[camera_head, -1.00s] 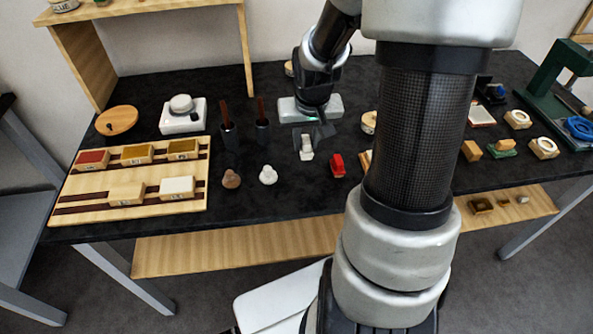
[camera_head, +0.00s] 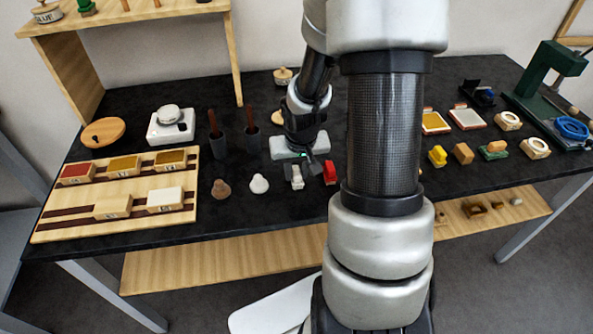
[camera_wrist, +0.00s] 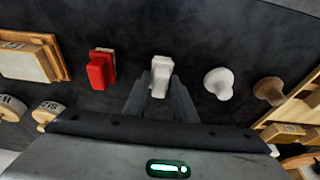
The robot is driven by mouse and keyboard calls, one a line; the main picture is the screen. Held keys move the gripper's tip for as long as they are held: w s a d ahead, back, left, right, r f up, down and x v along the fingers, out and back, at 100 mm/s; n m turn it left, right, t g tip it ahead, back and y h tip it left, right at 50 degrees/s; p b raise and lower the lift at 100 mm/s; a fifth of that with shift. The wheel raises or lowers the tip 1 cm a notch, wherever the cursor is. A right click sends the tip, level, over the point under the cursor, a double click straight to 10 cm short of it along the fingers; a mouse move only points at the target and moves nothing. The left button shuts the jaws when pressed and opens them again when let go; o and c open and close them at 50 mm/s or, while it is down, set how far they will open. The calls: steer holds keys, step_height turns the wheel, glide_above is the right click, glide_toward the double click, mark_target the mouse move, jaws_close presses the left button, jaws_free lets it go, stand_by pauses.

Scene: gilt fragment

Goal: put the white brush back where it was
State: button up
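The white brush (camera_wrist: 161,76) is a small pale block between the two fingertips of my gripper (camera_wrist: 161,88) in the wrist view. In the head view the white brush (camera_head: 297,178) is at or just above the dark table top, under my gripper (camera_head: 305,168). The fingers lie close along both its sides and look shut on it. Its contact with the table is hard to tell. A red brush (camera_wrist: 101,69) lies beside it, apart from the fingers; it is partly visible in the head view (camera_head: 330,173).
A white knob-shaped piece (camera_head: 259,184) and a brown one (camera_head: 219,189) stand left of the white brush. A wooden tray (camera_head: 75,225) with colored blocks is farther left. Two dark holders (camera_head: 219,147) with sticks stand behind. Dark table (camera_head: 255,215) is bare in front.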

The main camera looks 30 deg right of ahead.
steer(key=o, duration=0.4)
steer(key=shift+o, duration=0.2)
steer(key=shift+r, duration=0.1)
steer(key=shift+r+p, duration=0.3)
steer(key=shift+p, duration=0.05)
steer(key=p+v, duration=0.2)
steer(key=v, duration=0.9)
steer(key=shift+s+r+p, duration=0.2)
steer(key=shift+r+p, duration=0.05)
steer(key=shift+p, duration=0.15)
